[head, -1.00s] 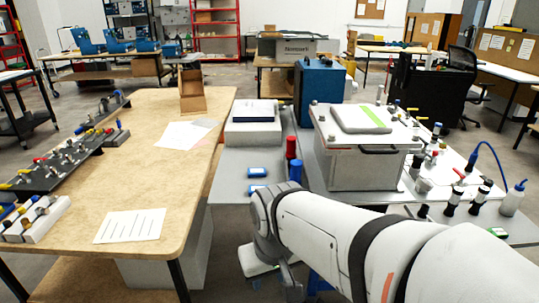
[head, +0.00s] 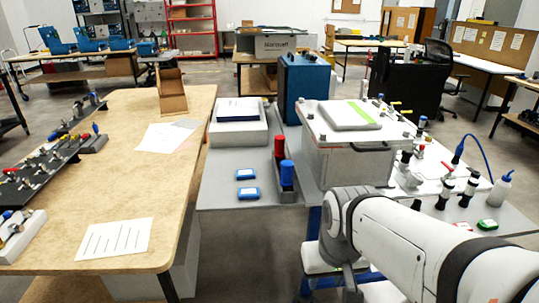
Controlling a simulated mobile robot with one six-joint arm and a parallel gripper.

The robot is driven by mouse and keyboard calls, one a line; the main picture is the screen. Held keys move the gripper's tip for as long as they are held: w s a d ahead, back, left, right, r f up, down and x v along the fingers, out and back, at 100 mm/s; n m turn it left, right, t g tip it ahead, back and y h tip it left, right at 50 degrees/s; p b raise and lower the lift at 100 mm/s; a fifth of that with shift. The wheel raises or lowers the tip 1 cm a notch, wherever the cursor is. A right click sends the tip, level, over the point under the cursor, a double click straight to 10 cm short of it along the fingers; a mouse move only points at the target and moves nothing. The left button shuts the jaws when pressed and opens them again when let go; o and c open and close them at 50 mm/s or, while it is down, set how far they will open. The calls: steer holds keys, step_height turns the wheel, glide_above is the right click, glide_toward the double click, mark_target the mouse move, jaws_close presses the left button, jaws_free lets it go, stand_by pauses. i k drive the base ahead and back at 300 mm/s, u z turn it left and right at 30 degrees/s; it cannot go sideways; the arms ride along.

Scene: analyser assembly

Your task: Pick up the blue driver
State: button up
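The blue driver (head: 286,174) stands upright in a dark grey holder (head: 288,195) on the grey table, its blue handle showing. A red-handled driver (head: 279,147) stands just behind it in the same holder. The lower part of the blue driver is hidden in the holder. My arm (head: 395,235) reaches in from the lower right, with its wrist end to the right of and nearer than the holder, apart from the driver. My gripper's fingers do not show.
Two small blue boxes (head: 246,174) lie left of the holder. A large grey-white analyser box (head: 345,160) stands close on the right, and a blue case (head: 304,90) behind. The grey table (head: 225,195) is bare at its front left. A wooden table (head: 120,185) is farther left.

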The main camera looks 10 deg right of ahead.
mark_target(287, 166)
steer(key=u, duration=0.05)
steer(key=i, duration=1)
steer(key=z, duration=0.05)
